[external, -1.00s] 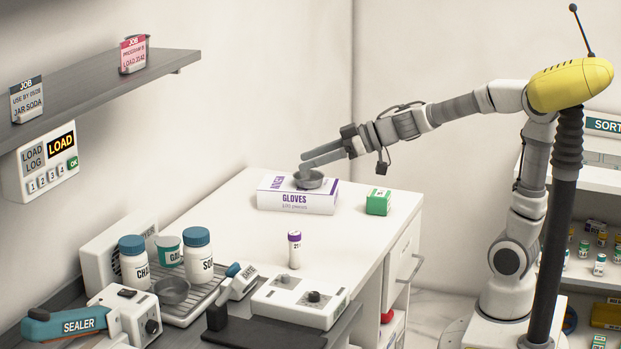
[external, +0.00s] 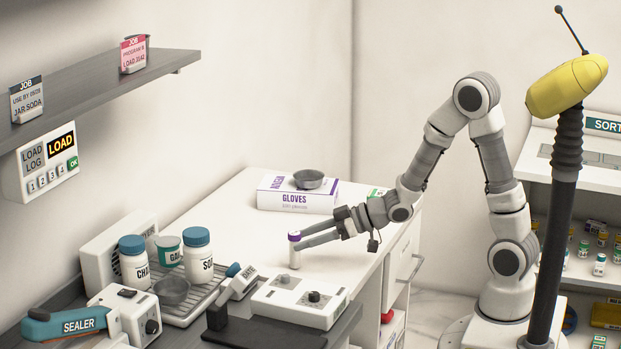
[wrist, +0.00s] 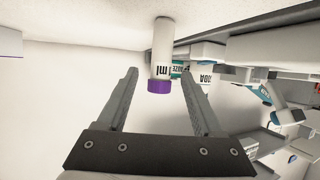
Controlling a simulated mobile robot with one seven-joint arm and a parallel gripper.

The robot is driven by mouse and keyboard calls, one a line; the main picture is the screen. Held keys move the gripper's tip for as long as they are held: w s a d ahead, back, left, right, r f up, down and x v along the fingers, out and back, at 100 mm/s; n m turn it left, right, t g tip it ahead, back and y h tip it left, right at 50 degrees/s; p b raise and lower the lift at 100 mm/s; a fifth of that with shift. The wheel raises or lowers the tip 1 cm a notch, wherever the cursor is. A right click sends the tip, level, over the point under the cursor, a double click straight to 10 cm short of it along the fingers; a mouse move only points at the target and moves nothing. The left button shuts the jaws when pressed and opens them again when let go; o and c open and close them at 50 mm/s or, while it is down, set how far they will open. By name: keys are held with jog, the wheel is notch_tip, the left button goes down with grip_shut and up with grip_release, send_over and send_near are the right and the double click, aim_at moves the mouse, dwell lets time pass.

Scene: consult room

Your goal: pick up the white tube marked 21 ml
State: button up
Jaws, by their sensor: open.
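The white tube (external: 294,252) with a purple cap stands upright on the white counter (external: 240,220). It also shows in the wrist view (wrist: 162,55), where part of its label reads "ml"; the number cannot be read now. My gripper (external: 299,241) is open and level at the tube, its fingers reaching left towards it. In the wrist view the tube appears between the lines of the two fingers (wrist: 163,75), nearer the left-right middle, and nothing shows gripped.
A gloves box (external: 297,200) with a grey bowl (external: 309,179) on it stands behind. A white device with knobs (external: 300,300) sits in front of the tube. Blue-capped jars (external: 198,255) stand on a rack to the left. A green-white box (external: 377,192) is partly hidden behind my arm.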

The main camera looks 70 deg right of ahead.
jog(key=x, duration=0.6)
jog(key=shift+w+b, duration=0.1)
jog(key=shift+b, duration=0.3)
grip_shut()
